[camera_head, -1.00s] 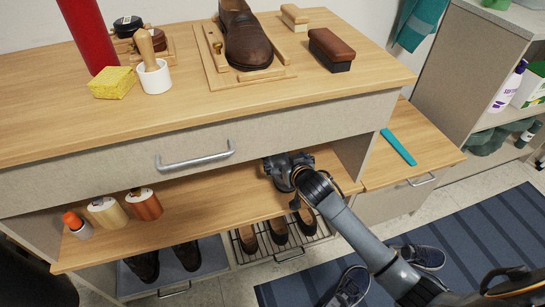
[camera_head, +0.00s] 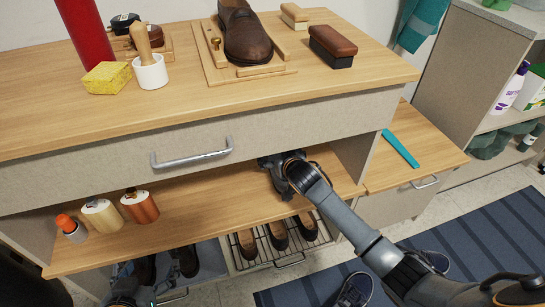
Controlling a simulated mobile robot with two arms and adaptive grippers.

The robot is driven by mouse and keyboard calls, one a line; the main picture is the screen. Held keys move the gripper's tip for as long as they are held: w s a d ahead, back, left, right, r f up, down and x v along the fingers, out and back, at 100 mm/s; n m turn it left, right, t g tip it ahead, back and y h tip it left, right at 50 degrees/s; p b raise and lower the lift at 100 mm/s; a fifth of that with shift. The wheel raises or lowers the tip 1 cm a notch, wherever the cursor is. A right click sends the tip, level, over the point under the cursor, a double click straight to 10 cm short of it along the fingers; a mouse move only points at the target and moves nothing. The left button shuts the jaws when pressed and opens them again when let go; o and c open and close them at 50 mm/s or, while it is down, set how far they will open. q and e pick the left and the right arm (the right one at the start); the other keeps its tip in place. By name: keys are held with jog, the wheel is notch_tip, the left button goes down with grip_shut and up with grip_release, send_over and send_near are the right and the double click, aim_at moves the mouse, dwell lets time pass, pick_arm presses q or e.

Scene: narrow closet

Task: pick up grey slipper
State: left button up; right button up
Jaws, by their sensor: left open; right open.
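No slipper is clearly grey in this view. A pair of dark shoes (camera_head: 188,260) sits on the low left pull-out tray, partly covered by my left gripper. Several brown-and-black slippers (camera_head: 278,234) stand in the wire rack to the right of it. My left gripper (camera_head: 125,284) is low at the left, in front of the tray; it is open, and its fingertips are hard to make out. My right gripper (camera_head: 272,165) is open inside the open shelf, under the drawer front, with its fingertips partly hidden.
The drawer handle (camera_head: 192,158) sticks out above. Dark sneakers (camera_head: 354,290) lie on the striped rug (camera_head: 480,245). The shelf's middle is clear.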

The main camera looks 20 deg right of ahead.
jog(key=c, duration=1.3)
jog(key=shift+c, duration=0.5)
jog(key=shift+r, duration=0.2)
